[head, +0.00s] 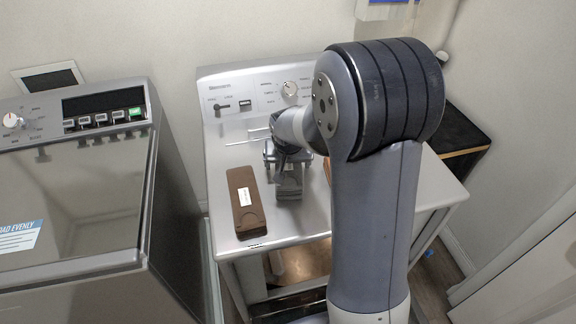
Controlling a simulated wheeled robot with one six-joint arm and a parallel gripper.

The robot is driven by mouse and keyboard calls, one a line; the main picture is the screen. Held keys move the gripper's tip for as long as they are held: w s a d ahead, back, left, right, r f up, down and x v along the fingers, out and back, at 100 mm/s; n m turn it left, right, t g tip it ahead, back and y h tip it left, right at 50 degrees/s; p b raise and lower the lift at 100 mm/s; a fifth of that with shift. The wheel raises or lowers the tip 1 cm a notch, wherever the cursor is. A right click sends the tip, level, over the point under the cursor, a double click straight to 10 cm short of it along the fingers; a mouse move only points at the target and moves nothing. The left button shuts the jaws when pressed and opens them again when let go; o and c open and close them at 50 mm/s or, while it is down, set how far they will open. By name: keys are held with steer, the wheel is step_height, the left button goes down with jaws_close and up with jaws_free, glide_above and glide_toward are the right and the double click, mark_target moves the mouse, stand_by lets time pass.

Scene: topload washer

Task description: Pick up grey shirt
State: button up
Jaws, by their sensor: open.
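A small grey folded item (290,187), which looks like the grey shirt, lies on top of the silver machine (228,160). My gripper (287,168) is open and sits over the far part of this item, pointing down. My wrist and the fingers hide part of it. I cannot tell whether the fingers touch the cloth or stand around it.
A brown box-like item with a white label (244,203) lies just left of the grey item. A reddish-brown thing (327,170) is partly hidden behind my arm. A second washer with a dark lid (70,200) stands at left. The control panel (260,97) rises behind.

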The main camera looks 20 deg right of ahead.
steer(key=shift+r, duration=0.1)
steer(key=c, duration=1.3)
